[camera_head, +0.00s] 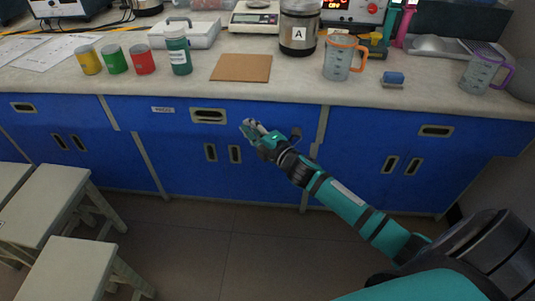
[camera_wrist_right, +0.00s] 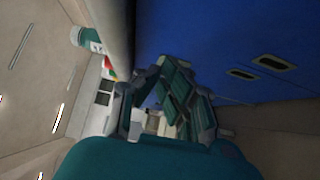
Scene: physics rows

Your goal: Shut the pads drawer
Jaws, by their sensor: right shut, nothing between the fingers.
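The pads drawer (camera_head: 180,117) is a blue drawer front under the counter, with a small white label (camera_head: 162,109) and a recessed handle (camera_head: 208,116). Its front looks nearly in line with the neighbouring blue fronts; I cannot tell whether a small gap is left. My right gripper (camera_head: 250,127) is shut and empty, in front of the drawer's lower right part, just right of the handle. I cannot tell whether it touches the drawer. In the right wrist view the gripper (camera_wrist_right: 160,95) shows beside a blue cabinet face (camera_wrist_right: 225,45). My left gripper is out of view.
The counter (camera_head: 300,92) above holds several cups, a brown board (camera_head: 241,68), an orange-handled jug (camera_head: 338,58) and a steel canister (camera_head: 298,30). Pale stools (camera_head: 45,205) stand at the lower left. The floor (camera_head: 220,240) before the cabinets is clear.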

